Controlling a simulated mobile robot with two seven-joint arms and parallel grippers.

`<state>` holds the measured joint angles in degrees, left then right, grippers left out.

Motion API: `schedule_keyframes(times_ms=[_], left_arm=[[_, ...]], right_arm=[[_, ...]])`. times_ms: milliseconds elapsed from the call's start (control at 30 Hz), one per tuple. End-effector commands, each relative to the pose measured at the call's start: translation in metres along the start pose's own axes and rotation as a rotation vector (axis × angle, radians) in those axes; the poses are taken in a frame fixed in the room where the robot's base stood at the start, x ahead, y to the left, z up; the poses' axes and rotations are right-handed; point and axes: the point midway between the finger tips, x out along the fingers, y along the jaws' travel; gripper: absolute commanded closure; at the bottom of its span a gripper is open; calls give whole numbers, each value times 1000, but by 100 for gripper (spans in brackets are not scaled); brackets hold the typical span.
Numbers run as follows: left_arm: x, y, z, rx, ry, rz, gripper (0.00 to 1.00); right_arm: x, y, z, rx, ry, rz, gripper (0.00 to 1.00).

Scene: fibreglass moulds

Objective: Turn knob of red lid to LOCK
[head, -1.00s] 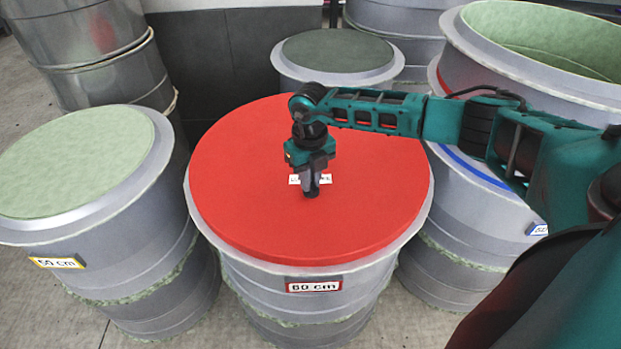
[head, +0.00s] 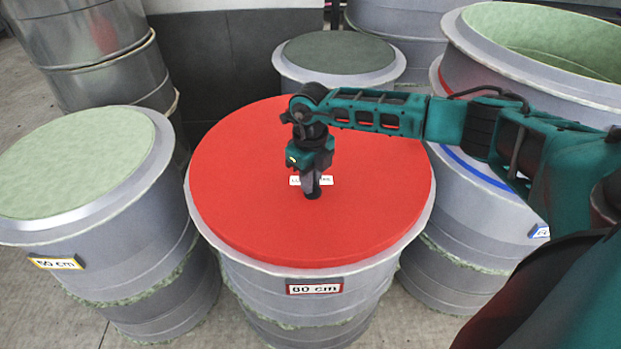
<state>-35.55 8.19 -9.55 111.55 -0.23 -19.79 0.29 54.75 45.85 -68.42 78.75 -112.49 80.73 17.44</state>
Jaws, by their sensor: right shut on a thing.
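The red lid (head: 240,200) lies flat on a grey ribbed mould with a red-framed "60 cm" label (head: 314,287). My right gripper (head: 312,190) points down over the middle of the lid, its fingers shut on the small dark knob (head: 312,196). The fingers cover much of the knob, so its pointing direction cannot be told. A small white label (head: 326,181) lies behind the fingers, partly hidden and too small to read in full. My left gripper is not in view.
A mould with a pale green top (head: 75,160) stands at the left, close to the red-lidded one. A dark-topped mould (head: 338,52) stands behind. A large open mould (head: 545,45) is at the right, beneath and behind my right arm.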

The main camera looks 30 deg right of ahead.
Motion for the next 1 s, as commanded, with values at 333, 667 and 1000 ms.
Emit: schedule_keyframes(times_ms=[333,667,1000], left_arm=[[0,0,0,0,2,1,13],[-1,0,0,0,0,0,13],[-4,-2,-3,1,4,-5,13]], right_arm=[[-1,0,1,1,-2,0,60],[-6,0,0,2,-2,0,60],[-74,-1,1,2,-6,-2,60]])
